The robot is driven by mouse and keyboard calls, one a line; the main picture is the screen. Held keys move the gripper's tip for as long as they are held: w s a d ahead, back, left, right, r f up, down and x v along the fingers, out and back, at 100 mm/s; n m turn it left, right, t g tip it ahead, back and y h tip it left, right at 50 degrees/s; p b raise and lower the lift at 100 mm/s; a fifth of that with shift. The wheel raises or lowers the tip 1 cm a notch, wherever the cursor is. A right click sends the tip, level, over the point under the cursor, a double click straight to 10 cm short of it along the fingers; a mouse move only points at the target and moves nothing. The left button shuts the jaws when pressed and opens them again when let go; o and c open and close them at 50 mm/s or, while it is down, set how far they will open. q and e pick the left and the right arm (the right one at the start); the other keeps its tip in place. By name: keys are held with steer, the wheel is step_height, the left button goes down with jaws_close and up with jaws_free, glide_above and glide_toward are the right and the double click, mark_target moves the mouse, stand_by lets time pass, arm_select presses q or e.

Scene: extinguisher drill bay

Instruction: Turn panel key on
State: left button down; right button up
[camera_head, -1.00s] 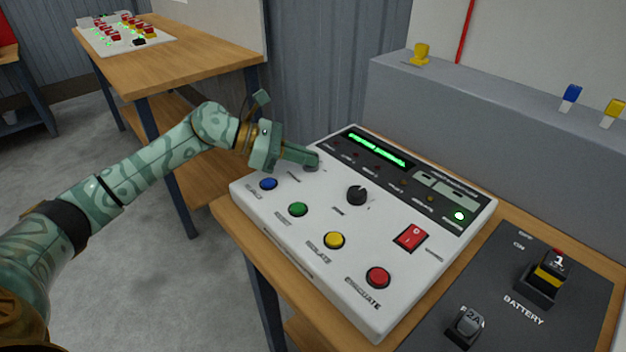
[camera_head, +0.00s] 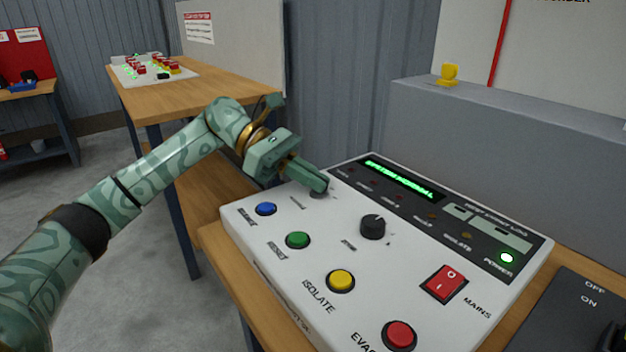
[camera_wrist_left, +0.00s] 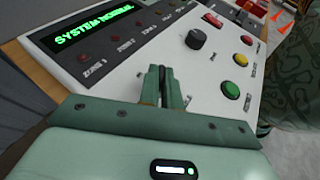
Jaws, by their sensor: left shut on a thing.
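The white control panel (camera_head: 240,211) sits on a wooden table. Its green display reads "SYSTEM NORMAL" and a green power light (camera_head: 507,258) is lit. My left gripper (camera_head: 321,188) is at the panel's upper left, fingers pointing down at the surface. In the left wrist view its fingers (camera_wrist_left: 161,88) are close together. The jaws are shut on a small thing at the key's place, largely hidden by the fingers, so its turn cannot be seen. A black knob (camera_head: 373,227) stands to the right of the gripper, apart from it. My right gripper is not in view.
Blue (camera_head: 265,209), green (camera_head: 298,240), yellow (camera_head: 341,281) and red (camera_head: 399,335) buttons line the panel's front. A red mains switch (camera_head: 444,284) is at right. A grey ledge (camera_head: 500,135) rises behind. A dark battery board (camera_head: 560,310) lies at lower right.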

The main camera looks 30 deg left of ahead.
arm_select(q)
steer(key=c, duration=1.6)
jaws_free()
